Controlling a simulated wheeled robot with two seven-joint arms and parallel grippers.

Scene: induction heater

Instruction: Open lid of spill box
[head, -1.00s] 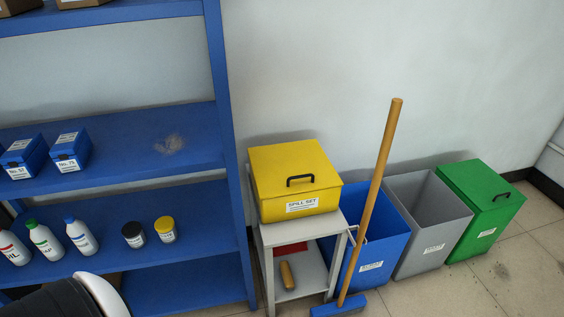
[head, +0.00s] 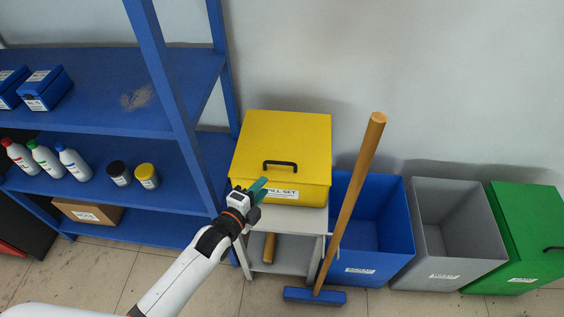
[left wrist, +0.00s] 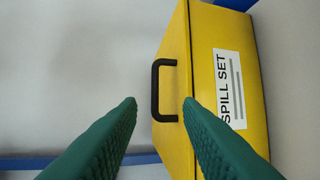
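The yellow spill box (head: 285,140) stands on a small grey stand, its lid shut and a black handle (head: 280,164) on top near the front edge. A white "SPILL SET" label is on its front. My left gripper (head: 259,188) is in front of the box's front left corner, below the handle in the picture. In the left wrist view, the green fingers (left wrist: 160,105) are spread apart and empty, and the black handle (left wrist: 157,90) shows ahead between them. The box (left wrist: 255,125) also shows there, on the right. My right gripper is not in view.
A wooden-handled broom (head: 350,205) leans just right of the box. Blue (head: 372,270), grey (head: 440,278) and green bins stand further right. A blue shelf (head: 190,150) with bottles and jars is close on the left. The grey stand (head: 285,215) holds a brown-handled tool.

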